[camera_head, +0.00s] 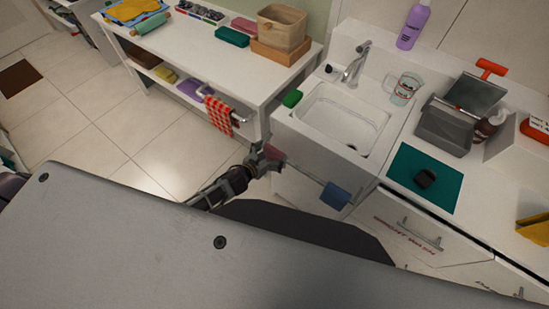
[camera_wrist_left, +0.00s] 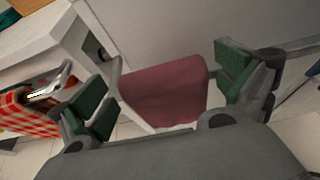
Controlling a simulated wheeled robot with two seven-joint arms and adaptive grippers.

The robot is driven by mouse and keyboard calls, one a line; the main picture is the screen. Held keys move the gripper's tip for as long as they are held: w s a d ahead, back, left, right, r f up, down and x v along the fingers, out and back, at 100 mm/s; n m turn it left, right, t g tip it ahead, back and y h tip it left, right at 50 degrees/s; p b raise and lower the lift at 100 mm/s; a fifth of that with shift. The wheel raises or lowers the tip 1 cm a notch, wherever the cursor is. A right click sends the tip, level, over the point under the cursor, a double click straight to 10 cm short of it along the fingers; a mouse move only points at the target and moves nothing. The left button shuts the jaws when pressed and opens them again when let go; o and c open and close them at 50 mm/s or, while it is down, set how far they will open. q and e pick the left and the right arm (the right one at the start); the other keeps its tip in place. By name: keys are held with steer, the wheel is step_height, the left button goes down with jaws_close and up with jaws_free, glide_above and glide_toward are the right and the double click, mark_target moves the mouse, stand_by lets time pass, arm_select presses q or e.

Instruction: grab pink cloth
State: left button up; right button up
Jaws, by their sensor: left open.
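The pink cloth (camera_wrist_left: 165,92), a dusky pink piece, hangs in front of the white cabinet side in the left wrist view. In the head view the cloth (camera_head: 274,153) shows small at the left end of the rail on the sink cabinet front. My left gripper (camera_head: 266,160) is at the cloth. In the left wrist view its green-padded fingers (camera_wrist_left: 166,88) are open, one on each side of the cloth. A gap shows on the right; whether the left fingertip touches the cloth I cannot tell. My right gripper is not in view.
A blue cloth (camera_head: 336,195) hangs farther right along the rail. A red checked cloth (camera_head: 219,115) hangs on the white shelf's (camera_head: 262,92) end handle, left of my gripper. The sink (camera_head: 340,115) is above the rail. Tiled floor (camera_head: 130,130) is open at left.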

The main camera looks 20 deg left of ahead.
arm_select(q)
steer(key=c, duration=0.9)
steer(key=shift+c, duration=0.8)
steer(key=shift+r, duration=0.15)
step_height(320, 180, up, 18)
steer(key=p, duration=0.2)
